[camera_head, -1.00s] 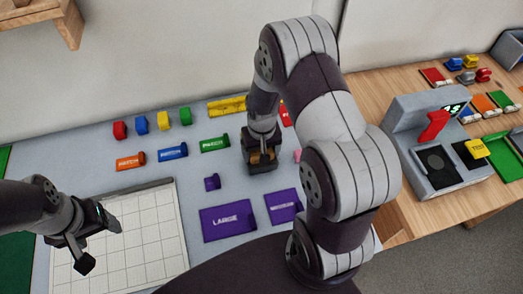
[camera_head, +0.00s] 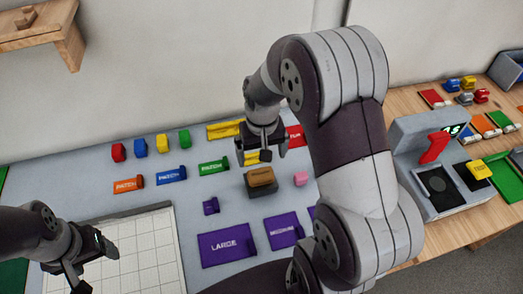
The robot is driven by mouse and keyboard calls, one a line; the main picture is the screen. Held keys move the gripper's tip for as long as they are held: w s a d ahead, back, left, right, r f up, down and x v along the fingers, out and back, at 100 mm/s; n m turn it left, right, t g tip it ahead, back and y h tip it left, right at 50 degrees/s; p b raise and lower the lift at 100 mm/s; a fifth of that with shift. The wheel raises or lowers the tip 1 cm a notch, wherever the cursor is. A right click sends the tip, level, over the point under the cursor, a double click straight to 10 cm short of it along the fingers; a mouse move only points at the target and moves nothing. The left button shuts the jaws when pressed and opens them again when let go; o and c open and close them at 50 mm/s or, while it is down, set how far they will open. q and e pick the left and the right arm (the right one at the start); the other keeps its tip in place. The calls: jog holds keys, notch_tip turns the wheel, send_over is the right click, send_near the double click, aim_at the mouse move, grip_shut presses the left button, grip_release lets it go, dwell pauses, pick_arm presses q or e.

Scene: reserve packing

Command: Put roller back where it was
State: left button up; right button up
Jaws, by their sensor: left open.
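A brown-topped dark block (camera_head: 261,180) stands on the grey mat right of the middle; I cannot tell whether it is the roller, and no other roller is clearly recognisable. My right gripper (camera_head: 265,153) hangs above and behind the block, pointing down, clear of it. Its fingers look apart, with a yellow and dark item (camera_head: 252,159) showing behind or between them; nothing is clearly held. My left gripper (camera_head: 95,267) is open and empty over the white gridded board (camera_head: 140,250) at the lower left. My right arm hides part of the mat's right side.
Purple LARGE (camera_head: 227,245) and smaller purple (camera_head: 284,231) plates lie in front of the block. A small purple piece (camera_head: 211,206) and a pink piece (camera_head: 301,178) flank it. Coloured labelled pieces line the back. A grey machine with a red lever (camera_head: 435,149) stands right.

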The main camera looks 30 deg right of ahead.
jog(key=s+a+r+n+t, duration=0.1)
jog(key=s+a+n, duration=0.1)
jog(key=s+a, duration=0.3)
jog(key=shift+s+a+r+n, duration=0.25)
jog(key=shift+s+r+n, duration=0.15)
jog(key=shift+s, duration=1.1)
